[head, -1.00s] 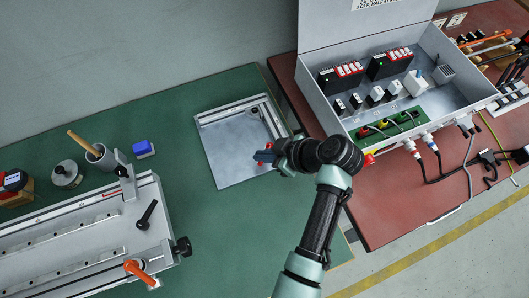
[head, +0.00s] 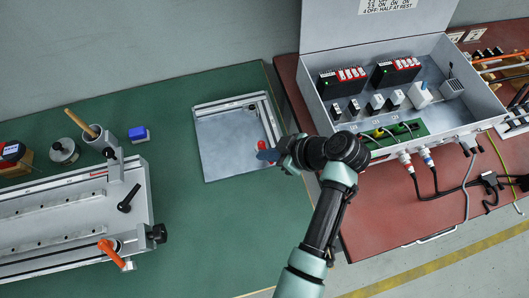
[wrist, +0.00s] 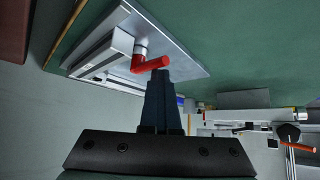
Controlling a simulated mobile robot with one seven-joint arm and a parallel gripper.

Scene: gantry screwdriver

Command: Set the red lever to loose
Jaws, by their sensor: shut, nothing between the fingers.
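The red lever (wrist: 150,64) shows in the wrist view, on a short silver post at the edge of a flat metal plate. Its arm points right in that view, and its end is just beyond my fingertips. My gripper (wrist: 161,74) is shut and empty; I cannot tell whether it touches the lever. In the head view the red lever (head: 262,146) shows at the right side of the plate (head: 220,148), partly hidden by my gripper (head: 266,156). No loose or tight marking is readable.
A fixture with an orange lever (head: 110,252) and a black lever (head: 130,196) stands at the left. A blue block (head: 138,134) and a cup (head: 98,138) are behind it. An open grey electrical box (head: 400,105) stands at the right.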

